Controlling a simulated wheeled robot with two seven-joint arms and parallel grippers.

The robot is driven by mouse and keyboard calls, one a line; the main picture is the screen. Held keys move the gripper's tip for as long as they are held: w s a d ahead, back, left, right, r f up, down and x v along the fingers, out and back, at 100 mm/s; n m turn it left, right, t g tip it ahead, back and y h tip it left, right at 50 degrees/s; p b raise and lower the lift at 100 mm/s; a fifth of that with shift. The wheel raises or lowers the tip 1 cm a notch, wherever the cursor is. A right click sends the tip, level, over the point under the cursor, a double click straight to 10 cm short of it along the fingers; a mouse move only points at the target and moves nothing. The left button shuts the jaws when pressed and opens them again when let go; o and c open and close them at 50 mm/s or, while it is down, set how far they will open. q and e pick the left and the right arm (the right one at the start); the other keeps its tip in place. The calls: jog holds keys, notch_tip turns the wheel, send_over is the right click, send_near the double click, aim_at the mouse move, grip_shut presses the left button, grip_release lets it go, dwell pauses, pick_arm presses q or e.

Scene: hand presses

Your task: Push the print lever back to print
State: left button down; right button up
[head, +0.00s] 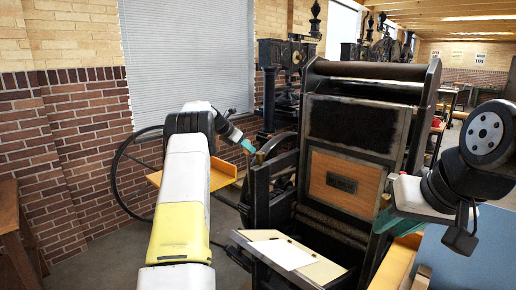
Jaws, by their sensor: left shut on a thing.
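The hand press (345,125) stands in front of me, with a dark upright plate and an orange-brown panel (345,182) facing me. My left gripper (248,147) reaches in from the left to the press's left side. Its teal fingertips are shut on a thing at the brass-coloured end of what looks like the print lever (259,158). The lever's lower part is hidden behind the black side frame. My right gripper (410,194) is at the right beside the press, partly hidden by my dark wrist. Its fingers do not show clearly.
A sloping board with white paper (284,253) juts from the press's front. A large wheel (122,172) and an orange shelf (221,175) are behind my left arm. A blue surface (475,245) lies at the lower right. A brick wall (70,150) stands on the left.

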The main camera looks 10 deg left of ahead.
pick_arm(q)
jog(key=shift+w+d+r, duration=0.15)
jog(key=shift+w, duration=0.05)
jog(key=c, duration=1)
grip_release()
jog(key=shift+w, duration=0.1)
jog(key=v, duration=0.7)
jog(key=shift+s+r, duration=0.1)
jog(key=shift+s, duration=0.25)
